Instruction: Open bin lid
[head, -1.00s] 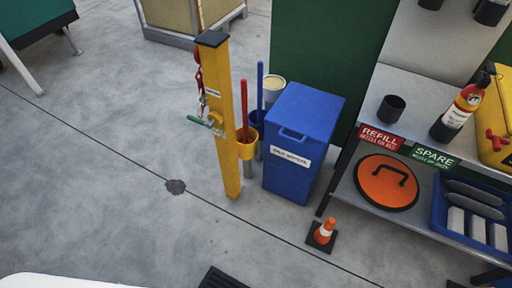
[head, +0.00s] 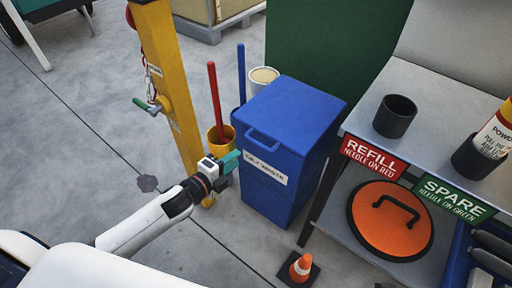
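The blue bin (head: 265,190) stands upright on the floor with a white "OILY WASTE" label on its front. Its blue lid (head: 297,112) is down, with a loop handle (head: 262,141) at the front edge. My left gripper (head: 230,161), with teal fingers, is just left of the bin's front, slightly below and left of the handle. It looks apart from the handle, and I see nothing held. The fingers overlap in this view, so their gap cannot be made out. My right gripper is out of view.
A yellow post (head: 172,90) stands left of the bin, with a yellow holder (head: 221,136) and a red-handled tool. A shelf unit (head: 360,118) with a black cup (head: 395,116) is on the right. A small orange cone (head: 300,267) stands in front.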

